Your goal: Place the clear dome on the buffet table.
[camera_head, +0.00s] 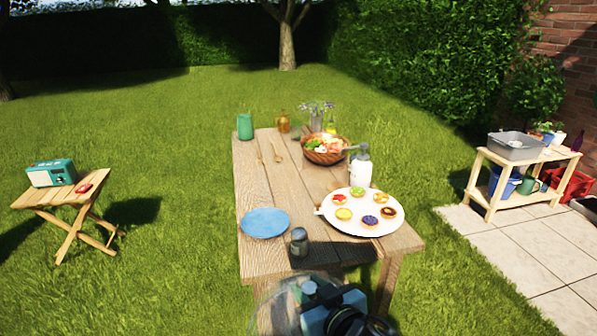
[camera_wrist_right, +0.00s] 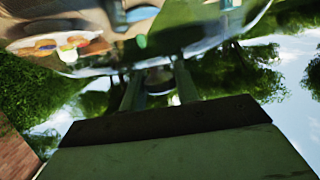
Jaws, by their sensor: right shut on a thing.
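The clear dome (camera_head: 272,301) is at the bottom of the head view, in front of the near edge of the wooden garden table (camera_head: 302,190). My right gripper (camera_head: 309,287) is shut on the dome's top knob. In the right wrist view the fingers (camera_wrist_right: 158,86) close around the knob, and the clear dome (camera_wrist_right: 205,48) spreads across the top of the picture. The dome's right side is hidden behind my gripper and wrist in the head view. My left gripper is not in view.
A white platter (camera_head: 343,226) with several tarts is at the table's near right. A blue plate (camera_head: 265,223) and a dark shaker (camera_head: 299,241) stand near the front. A white bottle (camera_head: 360,173) and a salad bowl (camera_head: 325,157) are further back. The left-middle boards are mostly clear.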

